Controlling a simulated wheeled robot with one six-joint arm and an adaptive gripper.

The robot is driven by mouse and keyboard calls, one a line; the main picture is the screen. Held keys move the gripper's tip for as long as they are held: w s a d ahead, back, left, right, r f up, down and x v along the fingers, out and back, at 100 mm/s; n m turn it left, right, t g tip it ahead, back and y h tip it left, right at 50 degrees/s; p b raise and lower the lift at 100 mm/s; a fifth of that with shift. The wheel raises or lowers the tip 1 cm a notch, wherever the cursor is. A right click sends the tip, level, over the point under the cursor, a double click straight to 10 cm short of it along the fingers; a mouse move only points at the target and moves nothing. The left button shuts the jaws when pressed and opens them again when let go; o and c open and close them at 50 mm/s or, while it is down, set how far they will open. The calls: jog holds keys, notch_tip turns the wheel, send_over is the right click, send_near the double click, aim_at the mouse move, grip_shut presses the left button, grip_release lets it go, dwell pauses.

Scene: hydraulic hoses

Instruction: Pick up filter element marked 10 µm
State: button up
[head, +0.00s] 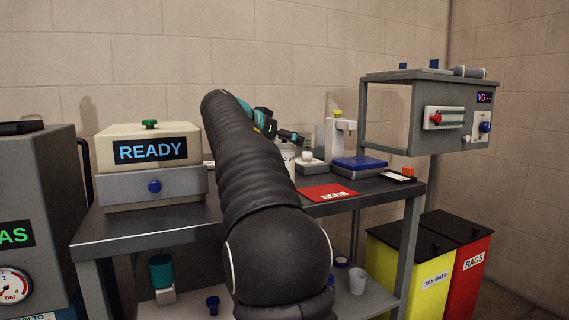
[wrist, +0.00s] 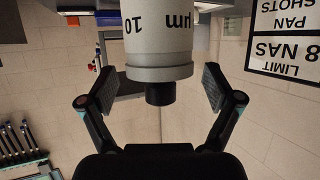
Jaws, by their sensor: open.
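The filter element (wrist: 158,45) marked 10 µm is a white cylinder with a grey band and a black end stub. In the wrist view it appears upside down, its upper part cut off by the frame edge. My gripper (wrist: 158,88) is open, with one finger on each side of the element's banded end and stub. Gaps show between both finger pads and the element. In the head view, my arm hides most of the gripper (head: 290,136) and the middle of the bench. A white cylinder with lettering (head: 286,160) shows partly behind my arm.
A cream READY box (head: 150,150) stands on the grey bench left of my arm. A red card (head: 327,194), a blue-topped scale (head: 358,165) and a white stand (head: 333,138) are to the right. A grey cabinet (head: 433,110) and yellow and red bins (head: 465,250) stand further right.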

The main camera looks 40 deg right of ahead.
jog(key=c, duration=1.6)
grip_shut()
jog(key=shift+r, duration=0.1)
